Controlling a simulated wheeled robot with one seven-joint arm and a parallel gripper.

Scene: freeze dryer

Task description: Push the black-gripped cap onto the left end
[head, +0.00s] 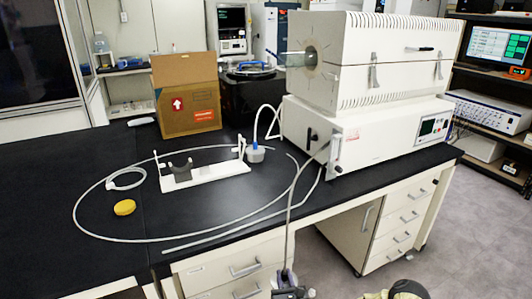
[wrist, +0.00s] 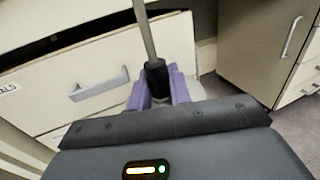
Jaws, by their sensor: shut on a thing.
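My gripper (head: 287,280) is low in front of the bench's front edge; its purple fingers (wrist: 158,95) show in the wrist view. They are shut on a black grip (wrist: 156,74) with a thin grey rod (wrist: 144,30) rising from it. In the head view the rod (head: 289,225) stands nearly upright and seems to bend right near the furnace. I cannot make out a cap on it. The clear tube's left end (head: 291,60) sticks out of the white furnace (head: 365,60), well above my gripper and apart from it.
The black bench (head: 60,200) holds a looped grey hose (head: 77,205), a white stand with a dark cradle (head: 215,180), a small bottle (head: 255,155), a yellow disc (head: 124,207) and a cardboard box (head: 187,105). Drawers (head: 235,270) stand below the front edge.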

